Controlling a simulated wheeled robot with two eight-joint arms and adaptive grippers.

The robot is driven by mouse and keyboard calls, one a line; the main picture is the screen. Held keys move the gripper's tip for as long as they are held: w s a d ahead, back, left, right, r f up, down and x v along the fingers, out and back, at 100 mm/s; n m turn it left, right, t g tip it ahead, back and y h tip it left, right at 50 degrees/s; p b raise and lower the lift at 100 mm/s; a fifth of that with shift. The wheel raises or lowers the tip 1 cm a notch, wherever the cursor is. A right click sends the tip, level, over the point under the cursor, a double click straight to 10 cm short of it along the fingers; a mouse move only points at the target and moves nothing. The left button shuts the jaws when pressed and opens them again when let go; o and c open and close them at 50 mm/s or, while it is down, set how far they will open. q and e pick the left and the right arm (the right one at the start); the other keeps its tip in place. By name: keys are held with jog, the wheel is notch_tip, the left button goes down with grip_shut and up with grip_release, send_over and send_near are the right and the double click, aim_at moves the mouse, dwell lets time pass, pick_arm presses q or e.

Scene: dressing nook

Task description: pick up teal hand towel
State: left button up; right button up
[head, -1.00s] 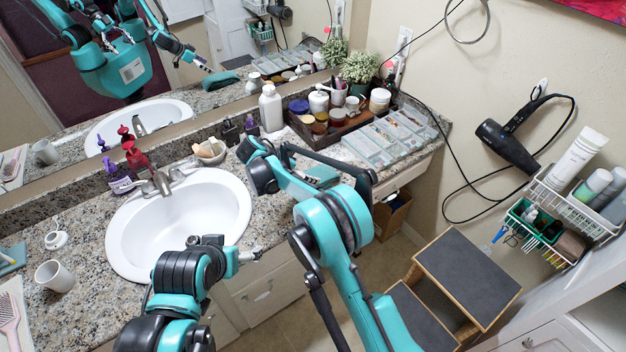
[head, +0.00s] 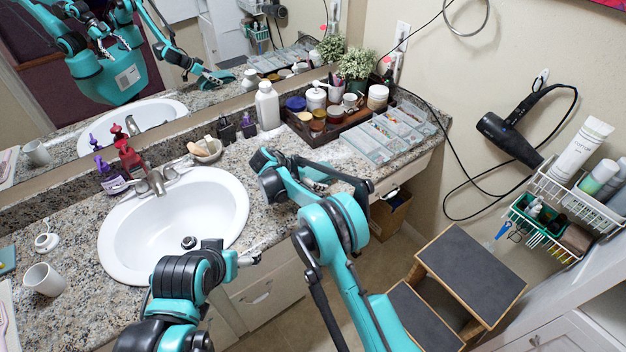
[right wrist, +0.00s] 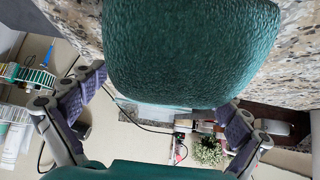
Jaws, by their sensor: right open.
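The teal hand towel (right wrist: 190,50) fills the top middle of the right wrist view, a rounded, ribbed bundle on the speckled counter. My right gripper (right wrist: 162,95) is open, its two fingers spread to either side of the towel's near end; I cannot tell whether they touch it. In the head view my right gripper (head: 325,178) is low over the counter's front, right of the sink, and my arm hides most or all of the towel. My left arm is in front of the sink; its gripper (head: 248,259) shows only in small part.
The sink (head: 175,222) lies left of the right gripper. A white bottle (head: 267,106), a dark tray (head: 345,127) of jars and a clear organizer (head: 368,149) stand behind and to the right. A step stool (head: 470,275) is on the floor at right.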

jog(key=c, duration=1.3)
